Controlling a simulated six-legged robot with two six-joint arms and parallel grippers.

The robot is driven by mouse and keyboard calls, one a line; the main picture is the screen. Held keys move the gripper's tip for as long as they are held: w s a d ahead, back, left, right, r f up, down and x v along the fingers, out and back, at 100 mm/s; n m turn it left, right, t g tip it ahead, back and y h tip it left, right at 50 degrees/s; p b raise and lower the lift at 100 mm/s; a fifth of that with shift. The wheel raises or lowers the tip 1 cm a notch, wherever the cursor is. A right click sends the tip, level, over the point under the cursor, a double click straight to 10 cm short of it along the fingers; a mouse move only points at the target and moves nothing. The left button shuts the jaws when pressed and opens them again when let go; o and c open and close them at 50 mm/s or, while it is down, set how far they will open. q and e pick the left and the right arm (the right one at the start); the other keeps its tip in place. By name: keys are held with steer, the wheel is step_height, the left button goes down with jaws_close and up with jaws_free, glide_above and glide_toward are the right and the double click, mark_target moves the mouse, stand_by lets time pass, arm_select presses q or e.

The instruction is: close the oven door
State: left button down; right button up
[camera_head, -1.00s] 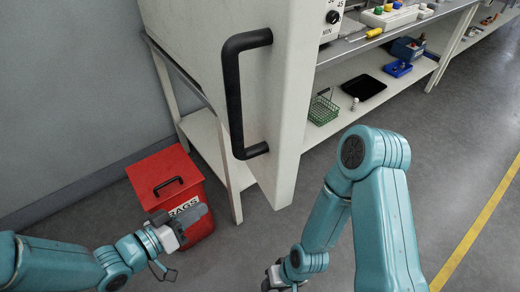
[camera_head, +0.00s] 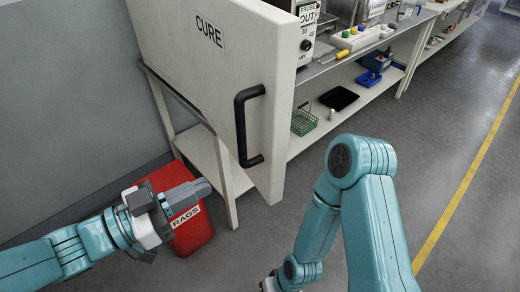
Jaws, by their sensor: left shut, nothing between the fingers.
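The oven door (camera_head: 205,75) is a large cream panel marked CURE, with a black bar handle (camera_head: 240,125) near its right edge. It stands swung out toward me, in front of the bench and to the left of the oven's control panel (camera_head: 307,35). My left gripper (camera_head: 205,189) is shut and empty, below and left of the handle and apart from the door. It shows in front of the red bin. My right gripper (camera_head: 270,285) is at the bottom edge, mostly cut off and hidden by its arm, so its fingers do not show clearly.
A red RAGS bin (camera_head: 195,232) stands on the floor under the door's left side, partly behind my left gripper. The bench shelf holds a green wire basket (camera_head: 303,121), a black tray (camera_head: 339,97) and blue bins (camera_head: 368,79). Open floor lies at the right.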

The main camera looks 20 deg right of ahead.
mark_target(273, 153)
arm_select(q)
steer(key=x, duration=1.4)
steer(key=shift+d, duration=0.2)
